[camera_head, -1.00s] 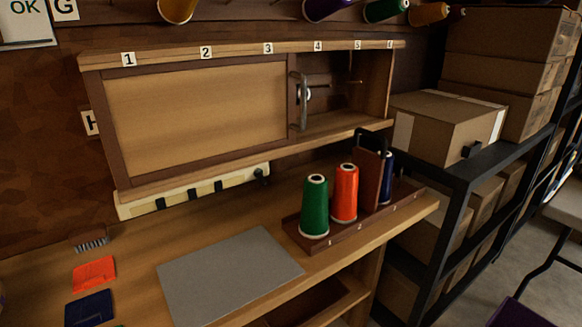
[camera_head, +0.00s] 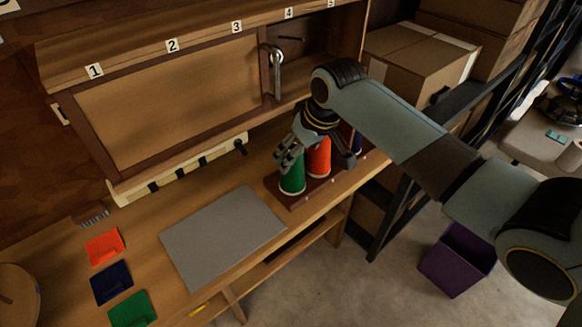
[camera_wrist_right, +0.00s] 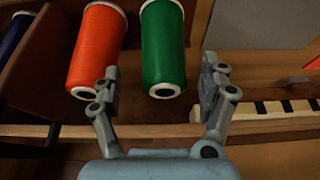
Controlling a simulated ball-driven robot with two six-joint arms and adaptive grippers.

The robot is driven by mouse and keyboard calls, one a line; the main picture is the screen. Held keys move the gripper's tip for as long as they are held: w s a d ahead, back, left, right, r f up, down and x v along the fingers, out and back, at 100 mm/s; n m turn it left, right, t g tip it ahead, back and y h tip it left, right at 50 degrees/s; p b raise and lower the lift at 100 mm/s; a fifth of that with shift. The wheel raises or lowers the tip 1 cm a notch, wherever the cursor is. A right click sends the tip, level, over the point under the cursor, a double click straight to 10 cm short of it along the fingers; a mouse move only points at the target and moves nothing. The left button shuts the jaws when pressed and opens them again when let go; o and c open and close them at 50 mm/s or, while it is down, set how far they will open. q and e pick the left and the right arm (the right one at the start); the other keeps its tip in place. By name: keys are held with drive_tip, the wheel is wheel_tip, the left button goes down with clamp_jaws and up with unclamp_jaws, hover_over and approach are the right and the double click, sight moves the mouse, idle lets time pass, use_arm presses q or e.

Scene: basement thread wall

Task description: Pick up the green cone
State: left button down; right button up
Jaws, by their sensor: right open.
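The green cone (camera_head: 292,181) stands upright at the front left end of a wooden rack (camera_head: 313,190), its upper part hidden by my right gripper in the head view. In the right wrist view the green cone (camera_wrist_right: 163,45) lies ahead between the finger lines, its top end facing the gripper. My right gripper (camera_head: 315,160) is over the rack, open and empty; its fingers (camera_wrist_right: 158,75) spread either side of the green cone's top in the wrist view. The left-hand finger overlaps the orange cone (camera_wrist_right: 97,45) there. Contact cannot be told. My left gripper is out of view.
The orange cone (camera_head: 319,158) stands close beside the green one, with a blue cone (camera_head: 356,143) further along. A grey mat (camera_head: 222,238) lies left of the rack. A numbered cabinet (camera_head: 170,105) rises behind. Shelves of boxes (camera_head: 420,60) and a purple bin (camera_head: 457,260) are to the right.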

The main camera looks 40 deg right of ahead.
drive_tip(key=x, duration=0.5)
drive_tip(key=shift+s+a+f, duration=0.1)
drive_tip(key=shift+a+f, duration=0.1)
drive_tip(key=shift+f, duration=0.05)
drive_tip(key=c, duration=1.5)
wheel_tip(320, 180, up, 10)
drive_tip(key=shift+r, duration=0.1)
